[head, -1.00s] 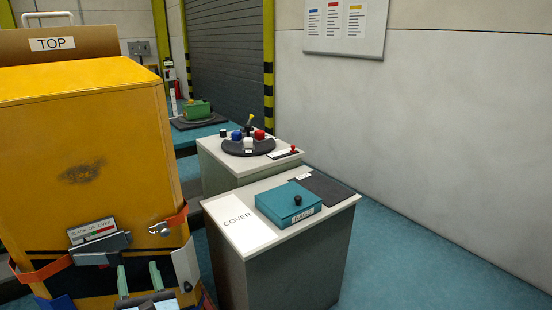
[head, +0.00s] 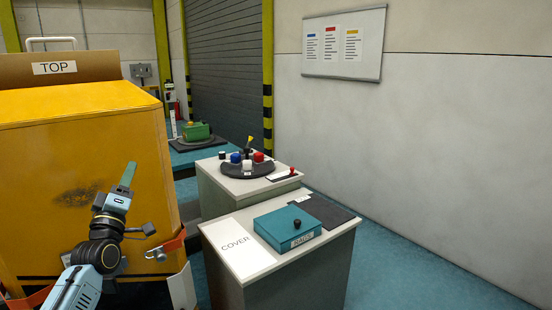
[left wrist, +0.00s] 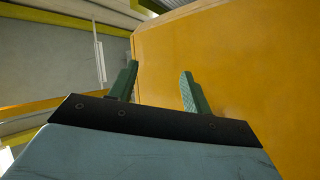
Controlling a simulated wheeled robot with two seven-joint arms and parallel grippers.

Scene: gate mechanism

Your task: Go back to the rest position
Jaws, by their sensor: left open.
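My left gripper (head: 126,180) is raised in front of the yellow cabinet (head: 120,145), its fingers pointing up. In the left wrist view the two green fingers (left wrist: 158,85) stand apart with nothing between them, and the yellow cabinet face (left wrist: 240,60) fills the right side. The right gripper is in neither view.
Blue floor lies clear at right (head: 420,265).

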